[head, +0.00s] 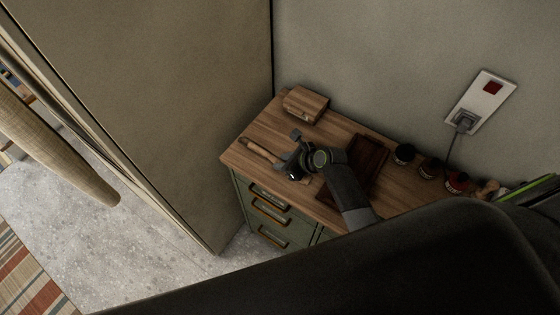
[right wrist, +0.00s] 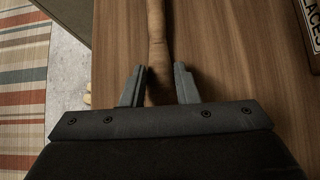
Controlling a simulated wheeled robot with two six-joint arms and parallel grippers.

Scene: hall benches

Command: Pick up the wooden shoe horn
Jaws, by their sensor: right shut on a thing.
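The wooden shoe horn (head: 258,148) lies along the left part of a wooden cabinet top (head: 340,136). In the head view, its near part is hidden by my right gripper (head: 294,160). In the right wrist view, the pale brown shoe horn (right wrist: 156,35) runs straight up the picture between the two fingers of my right gripper (right wrist: 158,70). The gripper is shut on it, low over the wood. I cannot tell whether the shoe horn is clear of the top. My left gripper is not in view.
A wooden box (head: 305,104) stands at the back left of the top. A dark tray (head: 368,162) lies right of my gripper, with several small jars (head: 430,167) beyond it. A tall panel (head: 170,90) rises to the left. A plugged-in socket (head: 482,102) is on the wall.

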